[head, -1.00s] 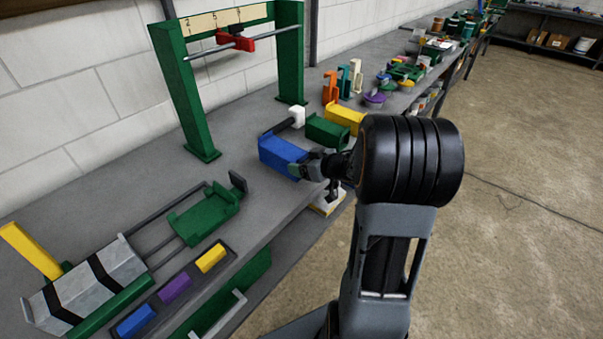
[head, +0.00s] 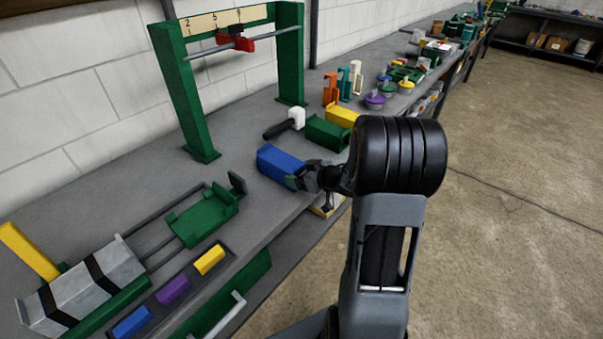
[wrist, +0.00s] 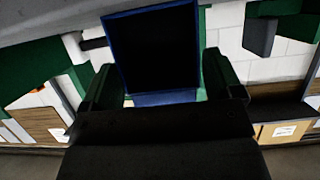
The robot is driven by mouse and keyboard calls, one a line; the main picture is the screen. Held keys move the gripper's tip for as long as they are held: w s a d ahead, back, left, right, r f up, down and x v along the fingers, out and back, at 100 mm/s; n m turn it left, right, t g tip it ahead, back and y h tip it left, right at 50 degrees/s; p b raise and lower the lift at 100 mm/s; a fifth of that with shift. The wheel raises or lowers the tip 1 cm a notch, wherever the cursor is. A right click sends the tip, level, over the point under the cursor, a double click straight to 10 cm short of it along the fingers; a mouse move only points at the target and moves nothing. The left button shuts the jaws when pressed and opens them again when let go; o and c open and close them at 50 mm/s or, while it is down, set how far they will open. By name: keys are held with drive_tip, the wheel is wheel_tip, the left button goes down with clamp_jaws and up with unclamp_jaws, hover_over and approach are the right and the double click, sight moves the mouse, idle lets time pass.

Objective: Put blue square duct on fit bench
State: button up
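The blue square duct (head: 281,163) is at the middle of the long grey bench, near its front edge. My gripper (head: 303,179) is at its right end. In the wrist view the blue duct (wrist: 152,55) shows its dark open end between the two dark green fingers of my gripper (wrist: 160,88), which close on its sides. I cannot tell how far it is above the bench top. To the left is a fixture with a green cradle (head: 204,216) on two rails, facing a grey metal duct (head: 85,281) with black bands. The cradle is empty.
A white-headed mallet (head: 296,118), a green duct (head: 327,132) and a yellow duct (head: 342,114) lie behind the blue one. A green gantry (head: 183,92) stands at the back left. A tray (head: 226,248) of coloured blocks lies at the front. Bench top under the gantry is clear.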

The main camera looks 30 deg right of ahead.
drive_tip(key=shift+o, duration=1.1)
drive_tip(key=shift+s+d+r, duration=0.15)
drive_tip(key=shift+s+r, duration=0.05)
drive_tip(key=shift+r, duration=0.2)
drive_tip(key=p+v, duration=0.2)
drive_tip(key=v, duration=0.9)
wheel_tip(320, 180, up, 6)
drive_tip(key=w+m+g+h, duration=0.15)
drive_tip(key=m+h, duration=0.25)
drive_tip(key=h, duration=0.5)
drive_tip(key=s+a+f+g+y, duration=0.2)
drive_tip(key=s+a+g, duration=0.5)
drive_tip(key=s+a, duration=0.5)
drive_tip(key=a+y, duration=0.1)
drive_tip(key=a, duration=0.3)
drive_tip(key=shift+s+f+m+y, duration=0.15)
drive_tip(key=shift+s+m+y, duration=0.15)
drive_tip(key=shift+s+m, duration=0.1)
